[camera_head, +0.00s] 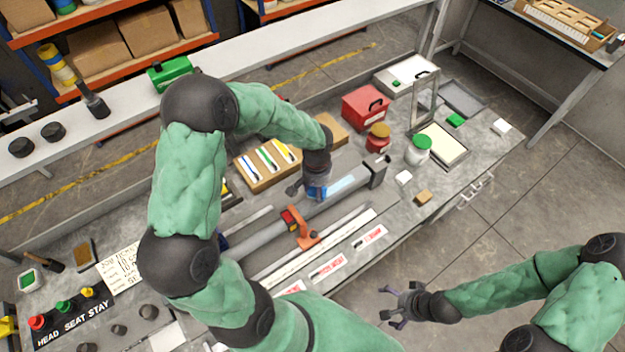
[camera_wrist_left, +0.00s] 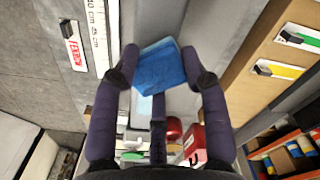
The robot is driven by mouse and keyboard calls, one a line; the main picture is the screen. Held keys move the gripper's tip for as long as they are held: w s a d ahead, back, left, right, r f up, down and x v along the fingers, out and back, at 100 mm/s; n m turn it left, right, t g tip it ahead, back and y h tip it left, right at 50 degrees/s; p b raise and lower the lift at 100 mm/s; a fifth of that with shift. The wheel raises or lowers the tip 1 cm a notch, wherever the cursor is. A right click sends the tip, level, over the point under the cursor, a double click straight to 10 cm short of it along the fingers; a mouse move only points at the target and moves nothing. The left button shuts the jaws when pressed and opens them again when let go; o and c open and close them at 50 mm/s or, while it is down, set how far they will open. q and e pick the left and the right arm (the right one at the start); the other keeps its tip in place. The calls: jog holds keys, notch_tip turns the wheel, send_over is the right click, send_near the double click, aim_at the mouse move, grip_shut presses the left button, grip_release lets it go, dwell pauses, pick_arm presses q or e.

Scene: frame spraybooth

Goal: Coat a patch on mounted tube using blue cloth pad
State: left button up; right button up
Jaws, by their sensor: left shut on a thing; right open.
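The grey tube (camera_head: 268,234) is mounted lengthwise on the workbench, with an orange clamp (camera_head: 304,230) near its middle. A pale blue patch (camera_head: 342,184) shows on the tube towards its right end, and also in the left wrist view (camera_wrist_left: 143,107). My left gripper (camera_head: 317,192) is over the tube, just left of that patch. It is shut on the blue cloth pad (camera_wrist_left: 160,66), which sits between its fingertips. Whether the pad touches the tube I cannot tell. My right gripper (camera_head: 402,306) is open and empty, out beyond the bench's front edge.
A wooden board (camera_head: 267,165) with coloured strips lies behind the tube. Labelled strips (camera_head: 328,268) lie in front.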

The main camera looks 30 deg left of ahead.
pick_arm(q)
jog(key=shift+w+d+r+p, duration=0.15)
jog(key=shift+r+p, duration=0.3)
jog(key=shift+r, duration=0.35)
jog(key=shift+s+r+p, duration=0.2)
jog(key=shift+r+p, duration=0.5)
jog(key=shift+r, duration=0.45)
jog(key=shift+r+p, duration=0.45)
jog(key=shift+r, duration=0.35)
jog(key=shift+f, duration=0.15)
